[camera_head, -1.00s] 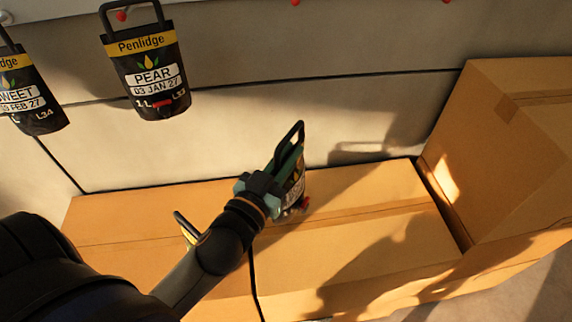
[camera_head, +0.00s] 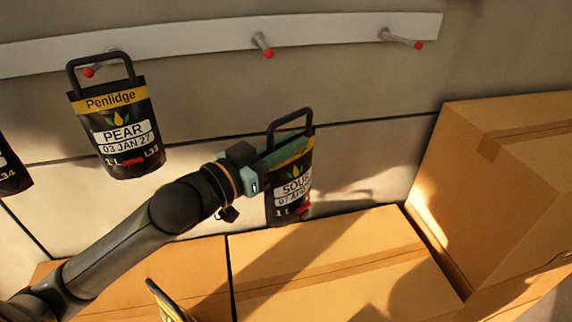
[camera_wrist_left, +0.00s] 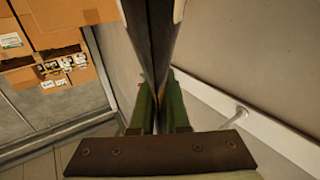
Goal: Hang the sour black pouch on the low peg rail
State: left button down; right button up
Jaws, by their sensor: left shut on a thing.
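The sour black pouch (camera_head: 291,190), its label partly readable as "SOU", hangs upright with its handle loop up. My left gripper (camera_head: 284,150) is shut on its upper part, below the handle. In the left wrist view the pouch (camera_wrist_left: 156,45) shows edge-on between the green fingers (camera_wrist_left: 160,105). The white peg rail (camera_head: 335,31) runs along the wall above. A bare red-tipped middle peg (camera_head: 263,46) and a bare right peg (camera_head: 402,39) stick out from it. The held pouch is below the rail, apart from the pegs. My right gripper is not in view.
A PEAR pouch (camera_head: 118,135) hangs at the rail's left peg, with part of another pouch (camera_head: 10,170) at the left edge. Cardboard boxes (camera_head: 330,262) stand below, with a taller box (camera_head: 505,170) at right. Another pouch (camera_head: 170,300) shows at the bottom.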

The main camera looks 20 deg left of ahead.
pick_arm(q)
notch_tip(320, 180, up, 6)
jog(key=m+g+h+b, duration=0.1)
jog(key=h, duration=0.1)
jog(key=shift+s+m+h, duration=0.1)
jog(key=shift+m+h, duration=0.2)
jog(key=shift+m, duration=0.1)
jog(key=a+r+m+g+h+b, duration=0.1)
jog(key=a+r, duration=0.2)
jog(key=r, duration=0.2)
jog(key=shift+w+a+r+h+b, duration=0.2)
jog(key=shift+w+r+h+b, duration=0.1)
jog(key=shift+w+h, duration=0.15)
dwell(0.3)
jog(key=shift+w+a+f, duration=0.1)
jog(key=shift+w+a, duration=0.1)
jog(key=shift+w, duration=0.15)
dwell(0.4)
jog(key=shift+w+a+p, duration=0.45)
jog(key=shift+w+a, duration=1.2)
jog(key=shift+w, duration=0.3)
